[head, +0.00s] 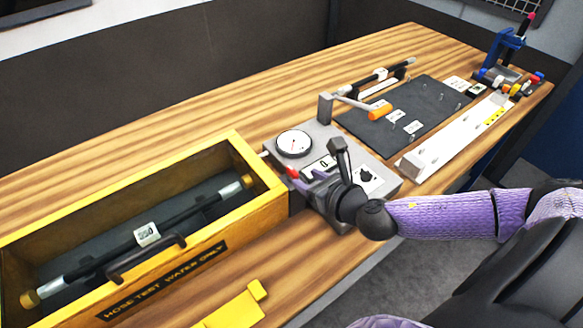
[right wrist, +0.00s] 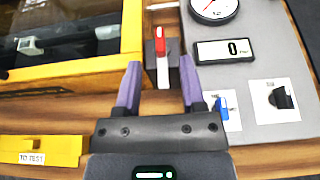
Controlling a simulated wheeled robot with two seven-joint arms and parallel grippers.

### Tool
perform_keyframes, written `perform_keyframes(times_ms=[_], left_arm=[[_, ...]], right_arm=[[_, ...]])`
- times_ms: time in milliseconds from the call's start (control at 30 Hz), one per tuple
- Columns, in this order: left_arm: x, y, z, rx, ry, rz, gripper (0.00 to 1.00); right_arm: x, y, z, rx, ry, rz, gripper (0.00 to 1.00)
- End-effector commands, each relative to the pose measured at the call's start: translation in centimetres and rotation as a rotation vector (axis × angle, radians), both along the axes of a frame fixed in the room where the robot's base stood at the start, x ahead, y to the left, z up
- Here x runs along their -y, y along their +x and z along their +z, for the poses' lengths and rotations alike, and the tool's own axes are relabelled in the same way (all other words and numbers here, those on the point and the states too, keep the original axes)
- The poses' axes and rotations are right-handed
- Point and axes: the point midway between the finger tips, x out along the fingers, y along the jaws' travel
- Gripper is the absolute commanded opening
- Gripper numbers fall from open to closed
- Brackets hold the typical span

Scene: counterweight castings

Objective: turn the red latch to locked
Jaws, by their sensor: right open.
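The red latch (right wrist: 159,42) is a small lever with a red end and a white lower part, on a dark block beside the yellow box in the right wrist view. In the head view the red latch (head: 291,172) shows as a small red piece at the grey unit's left edge. My right gripper (right wrist: 160,68) is open, with its purple fingers on either side of the latch in the picture; I see no contact. In the head view my right gripper (head: 310,181) is over the left part of the grey unit, close to the latch. My left gripper is not in view.
The grey unit (head: 318,140) carries a round gauge (head: 294,143), a display reading 0 and a black knob (head: 366,175). A yellow-edged box (head: 268,205) holding a dark rod stands left. A yellow block (head: 236,308) lies in front. A dark mat (head: 440,105) lies beyond.

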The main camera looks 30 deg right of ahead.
Motion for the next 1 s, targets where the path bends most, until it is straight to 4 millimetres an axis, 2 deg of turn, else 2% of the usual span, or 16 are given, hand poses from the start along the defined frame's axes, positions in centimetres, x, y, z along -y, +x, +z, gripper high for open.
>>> perform_keyframes(times_ms=[100,233,367,600,667,800,867,1000], left_arm=[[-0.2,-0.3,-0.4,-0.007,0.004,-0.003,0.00],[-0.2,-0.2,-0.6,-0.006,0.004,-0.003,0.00],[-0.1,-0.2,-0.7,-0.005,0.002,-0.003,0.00],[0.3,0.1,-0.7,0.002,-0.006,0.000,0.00],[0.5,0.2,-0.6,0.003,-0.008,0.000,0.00],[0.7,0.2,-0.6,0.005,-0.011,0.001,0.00],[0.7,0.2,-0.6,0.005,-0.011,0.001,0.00],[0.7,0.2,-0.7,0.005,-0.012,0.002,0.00]], right_arm=[[-0.2,2.5,-1.0,0.005,0.003,-0.002,0.51],[-0.3,4.1,-1.7,0.002,0.003,-0.002,0.51],[-0.4,4.7,-1.9,0.000,0.001,0.000,0.51],[-0.4,4.8,-2.0,-0.001,0.001,0.000,0.51],[-0.4,4.8,-2.0,-0.001,0.001,0.000,0.41],[-0.4,4.8,-2.0,-0.001,0.001,0.000,0.11],[-0.4,4.8,-2.0,-0.001,0.001,0.000,0.00],[-0.4,4.8,-2.0,-0.001,0.001,0.000,0.00]])
